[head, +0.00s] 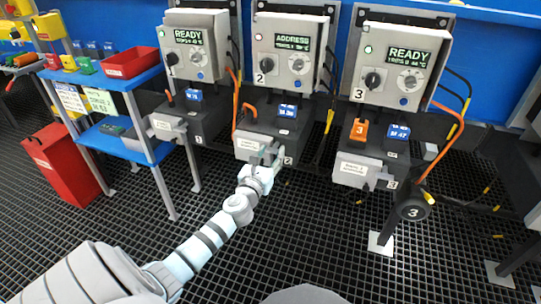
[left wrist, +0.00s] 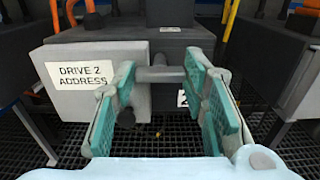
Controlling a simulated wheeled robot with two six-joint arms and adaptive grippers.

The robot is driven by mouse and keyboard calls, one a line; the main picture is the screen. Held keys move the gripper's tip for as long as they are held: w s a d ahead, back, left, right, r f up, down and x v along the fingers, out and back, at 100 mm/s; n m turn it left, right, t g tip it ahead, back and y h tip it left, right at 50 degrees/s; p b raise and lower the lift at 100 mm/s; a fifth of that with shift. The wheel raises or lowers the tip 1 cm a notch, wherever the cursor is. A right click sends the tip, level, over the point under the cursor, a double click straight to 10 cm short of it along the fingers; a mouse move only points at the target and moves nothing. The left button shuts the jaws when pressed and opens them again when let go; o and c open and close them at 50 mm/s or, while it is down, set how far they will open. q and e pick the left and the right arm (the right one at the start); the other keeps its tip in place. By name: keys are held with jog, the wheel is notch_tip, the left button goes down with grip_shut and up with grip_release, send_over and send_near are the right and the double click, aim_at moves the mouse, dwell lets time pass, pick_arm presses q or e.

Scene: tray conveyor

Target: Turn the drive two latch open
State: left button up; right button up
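The drive two station (head: 290,55) is the middle of three, with a screen reading ADDRESS. Below it is a grey box labelled "DRIVE 2 ADDRESS", also filling much of the left wrist view (left wrist: 80,75). The grey latch (left wrist: 160,74) sticks out at the box's right end as a short horizontal bar. My left gripper (head: 266,160) is at the box's front. In the left wrist view my left gripper (left wrist: 160,85) is open, green-padded fingers on either side of the latch bar; I cannot tell whether they touch it. My right gripper is not in view.
Station one (head: 200,45) stands left and station three (head: 395,60) right, its screen reading READY. A blue shelf (head: 110,80) and red bin (head: 65,165) are at left. Orange and black cables hang between stations.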

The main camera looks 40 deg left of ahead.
pick_arm(q)
jog(key=c, duration=0.5)
jog(key=shift+o, duration=0.2)
